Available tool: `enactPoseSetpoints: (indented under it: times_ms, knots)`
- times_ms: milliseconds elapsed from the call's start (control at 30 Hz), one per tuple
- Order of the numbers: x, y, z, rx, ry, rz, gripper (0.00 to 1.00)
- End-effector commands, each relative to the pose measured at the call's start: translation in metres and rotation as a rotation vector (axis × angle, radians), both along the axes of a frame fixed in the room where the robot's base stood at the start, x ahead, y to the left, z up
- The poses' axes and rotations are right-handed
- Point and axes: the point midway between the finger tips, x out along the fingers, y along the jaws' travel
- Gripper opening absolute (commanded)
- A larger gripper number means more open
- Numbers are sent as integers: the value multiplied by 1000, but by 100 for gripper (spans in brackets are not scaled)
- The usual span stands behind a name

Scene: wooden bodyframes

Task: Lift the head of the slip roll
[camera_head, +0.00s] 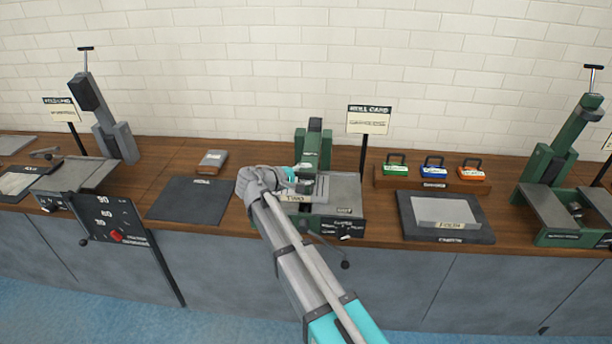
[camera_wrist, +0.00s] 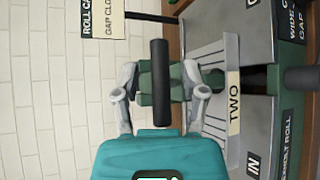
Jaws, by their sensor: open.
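The middle green slip roll (camera_head: 342,190) stands on the bench, partly hidden behind my arm. Its dark-topped green head (camera_head: 314,145) rises at the back. In the wrist view, a black bar handle (camera_wrist: 161,62) lies between the two grey fingers of my gripper (camera_wrist: 162,95), with green parts of the head (camera_wrist: 146,82) behind it. The fingers are apart, one on each side of the bar, and do not appear closed on it. A "TWO" label (camera_wrist: 234,103) sits on the grey bed beside it. My gripper is mostly hidden by my arm in the head view.
A roll card (camera_head: 369,120) stands behind the machine. Right are colored padlock-like blocks (camera_head: 433,169) and a dark tray (camera_head: 402,228). A grey machine (camera_head: 113,140) stands left, another green one (camera_head: 560,150) far right. A dark mat (camera_head: 190,208) lies left of my arm.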

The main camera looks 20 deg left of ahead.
Motion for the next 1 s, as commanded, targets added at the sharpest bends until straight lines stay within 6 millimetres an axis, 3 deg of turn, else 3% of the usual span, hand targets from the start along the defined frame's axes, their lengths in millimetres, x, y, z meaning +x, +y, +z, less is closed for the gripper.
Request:
enactPoseSetpoints:
  times_ms: [33,300,733,1000]
  knots:
    - [0,0,0,0,0,0,50]
    - [0,0,0,0,0,0,0]
    - [2,-2,3,-1,1,-3,0]
    - [9,-7,14,-8,23,-14,0]
